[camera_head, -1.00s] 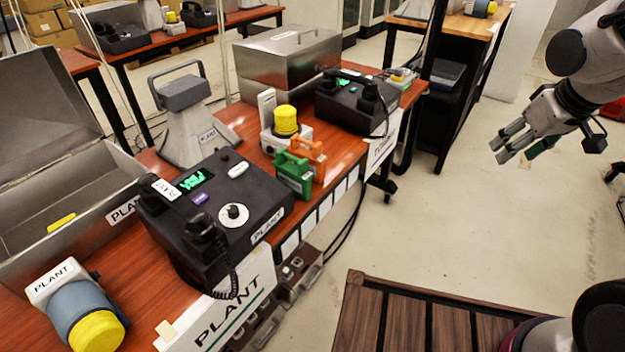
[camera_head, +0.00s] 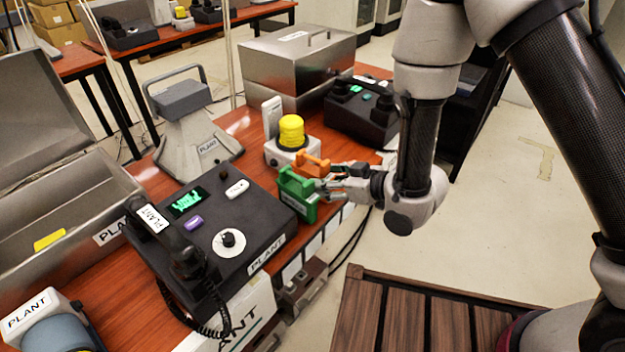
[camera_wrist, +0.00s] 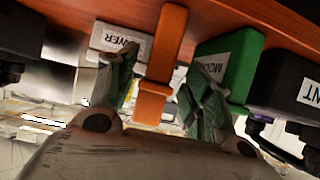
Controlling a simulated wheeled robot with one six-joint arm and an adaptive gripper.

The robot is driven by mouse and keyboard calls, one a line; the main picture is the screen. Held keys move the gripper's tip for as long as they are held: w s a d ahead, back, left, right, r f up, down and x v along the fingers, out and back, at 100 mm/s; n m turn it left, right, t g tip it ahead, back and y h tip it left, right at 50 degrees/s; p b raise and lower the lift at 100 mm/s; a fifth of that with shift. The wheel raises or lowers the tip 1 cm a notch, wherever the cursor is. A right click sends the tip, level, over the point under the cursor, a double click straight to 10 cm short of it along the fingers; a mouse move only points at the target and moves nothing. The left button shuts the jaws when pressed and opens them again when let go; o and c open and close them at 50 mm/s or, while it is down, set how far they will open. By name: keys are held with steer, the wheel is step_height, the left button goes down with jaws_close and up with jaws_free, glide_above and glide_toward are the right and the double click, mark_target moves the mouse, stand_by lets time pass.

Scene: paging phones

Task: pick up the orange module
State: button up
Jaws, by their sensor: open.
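The orange module (camera_head: 313,162) stands on the wooden table just behind the green module (camera_head: 298,190) in the head view. In the wrist view the orange module (camera_wrist: 163,60) is between my two fingers, with the green module (camera_wrist: 235,62) beside it on the right. My gripper (camera_head: 328,185) is at the table's front edge, reaching in from the right; its fingers also show in the wrist view (camera_wrist: 160,88). It is open around the orange module, and I see no closed grip. The orange module's lower part is hidden in the head view by the green module and my fingers.
A white unit with a yellow beacon (camera_head: 291,130) stands close behind the modules. A black plant phone (camera_head: 225,225) is to the left, another black phone (camera_head: 360,110) behind right. A grey horn speaker (camera_head: 190,125) is further back.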

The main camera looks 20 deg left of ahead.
steer(key=x, duration=0.6)
steer(key=shift+d, duration=0.1)
steer(key=c, duration=1)
jaws_close()
steer(key=shift+r, duration=0.15)
